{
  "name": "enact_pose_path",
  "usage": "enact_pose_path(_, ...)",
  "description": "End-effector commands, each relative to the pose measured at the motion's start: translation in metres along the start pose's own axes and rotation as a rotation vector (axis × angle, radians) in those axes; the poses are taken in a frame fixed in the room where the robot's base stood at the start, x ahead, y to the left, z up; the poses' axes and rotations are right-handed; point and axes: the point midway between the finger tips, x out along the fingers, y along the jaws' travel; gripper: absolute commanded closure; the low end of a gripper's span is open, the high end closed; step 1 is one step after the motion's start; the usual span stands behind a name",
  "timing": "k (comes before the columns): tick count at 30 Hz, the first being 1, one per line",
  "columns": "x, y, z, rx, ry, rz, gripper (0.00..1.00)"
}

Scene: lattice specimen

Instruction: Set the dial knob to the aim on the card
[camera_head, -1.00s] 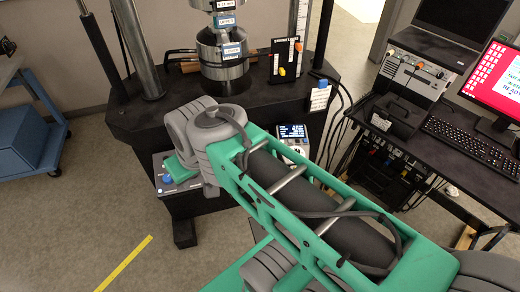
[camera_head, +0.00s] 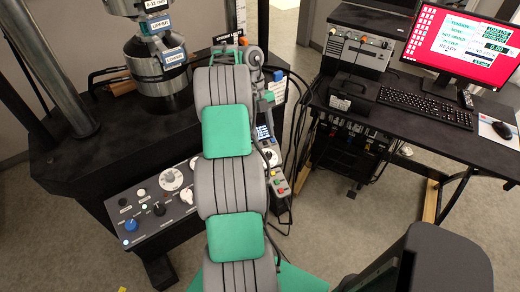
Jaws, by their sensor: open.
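The grey control panel on the front of the dark machine holds several knobs: a blue knob (camera_head: 130,225), a black knob (camera_head: 158,209) and a round white dial (camera_head: 172,180). I cannot tell which of them is the task's dial knob, and any pointer setting is too small to read. I cannot make out the aim card; my arm covers part of the machine to the right of the panel. My grey and green arm rises through the middle of the view. My gripper does not show; the end of the arm is hidden behind its nearer links.
A steel test column (camera_head: 158,70) stands on the machine at the left. A small blue-lit screen (camera_head: 262,132) shows right of my arm. A desk with a keyboard (camera_head: 425,104) and a red monitor (camera_head: 461,42) stands at the right.

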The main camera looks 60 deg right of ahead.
Motion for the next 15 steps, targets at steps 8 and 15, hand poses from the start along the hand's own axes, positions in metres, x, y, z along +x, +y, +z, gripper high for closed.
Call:
enact_pose_path(8, 0.051, -0.009, -0.002, 0.023, 0.001, 0.009, 0.55)
enact_pose_path(15, 0.077, -0.007, -0.003, 0.018, 0.0, 0.006, 0.55)
